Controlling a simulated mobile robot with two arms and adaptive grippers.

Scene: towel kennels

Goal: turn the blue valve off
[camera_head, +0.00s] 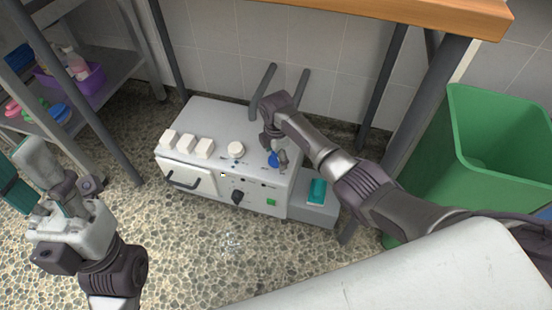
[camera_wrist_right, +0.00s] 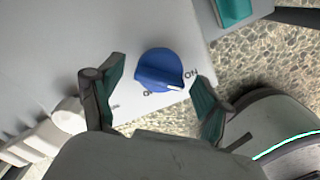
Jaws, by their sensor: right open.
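The blue valve (camera_wrist_right: 160,66) is a round knob with a white pointer mark, on a white panel in the right wrist view. The knob shows small and partly hidden in the head view (camera_head: 272,159), on the white machine (camera_head: 262,118). My right gripper (camera_wrist_right: 157,86) is open, with one teal-padded finger on each side of the knob and gaps visible; it also shows in the head view (camera_head: 278,150). My left gripper (camera_head: 58,192) is at the lower left, away from the machine; its opening is unclear.
The machine's top has white knobs (camera_head: 204,148) and its front a black knob (camera_head: 238,197) and a green button (camera_head: 271,202). A green bin (camera_head: 490,140) stands at right. A wooden tabletop (camera_head: 430,12) overhangs behind. A shelf (camera_head: 110,75) is at left.

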